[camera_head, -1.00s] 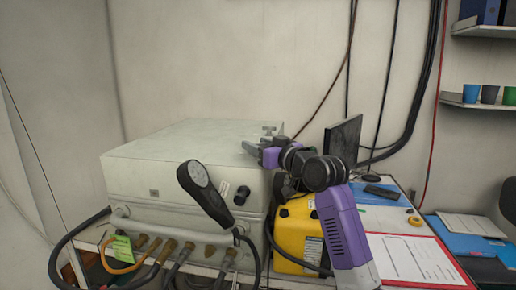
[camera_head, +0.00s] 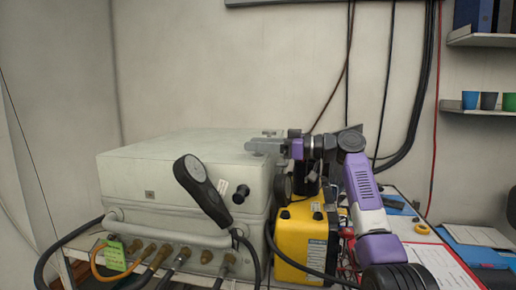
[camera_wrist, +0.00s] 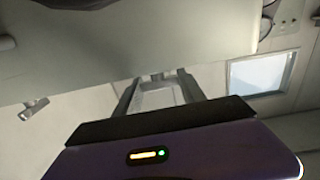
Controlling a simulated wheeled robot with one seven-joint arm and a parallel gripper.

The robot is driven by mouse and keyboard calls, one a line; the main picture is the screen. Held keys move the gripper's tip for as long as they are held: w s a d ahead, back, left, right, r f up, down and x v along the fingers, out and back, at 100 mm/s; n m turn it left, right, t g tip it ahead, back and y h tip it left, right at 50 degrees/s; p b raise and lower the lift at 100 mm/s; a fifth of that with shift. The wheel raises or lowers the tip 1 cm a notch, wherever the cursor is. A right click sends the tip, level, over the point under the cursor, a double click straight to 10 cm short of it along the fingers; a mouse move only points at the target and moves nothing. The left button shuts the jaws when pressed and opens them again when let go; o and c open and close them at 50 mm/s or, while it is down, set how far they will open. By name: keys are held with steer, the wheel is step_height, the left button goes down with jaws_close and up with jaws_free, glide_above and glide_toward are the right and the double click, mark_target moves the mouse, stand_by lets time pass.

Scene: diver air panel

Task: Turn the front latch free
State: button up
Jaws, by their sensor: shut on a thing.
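The pale grey panel case (camera_head: 150,172) stands at the left in the head view, with its lid down. My gripper (camera_head: 262,145) is at the upper right edge of the case, reaching in from the right. In the wrist view my gripper (camera_wrist: 158,82) is shut on a small pale grey piece, the front latch (camera_wrist: 157,98), between its two fingers. The head view does not show the latch clearly, as the fingers cover it. A small grey T-shaped fitting (camera_head: 269,132) shows just above the fingers. How far the latch is turned cannot be told.
A black gauge (camera_head: 195,177) on a hose stands before the case front. Several hoses and brass fittings (camera_head: 150,250) run along its foot. A yellow box (camera_head: 298,240) stands under my arm. A clipboard (camera_head: 440,262) lies at the right.

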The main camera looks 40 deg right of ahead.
steer(key=shift+f+n+g+y, duration=0.1)
steer(key=shift+n+g+y, duration=0.2)
steer(key=shift+y, duration=0.1)
steer(key=o, duration=1.4)
steer(key=shift+c, duration=0.2)
steer(key=shift+v, duration=3.85)
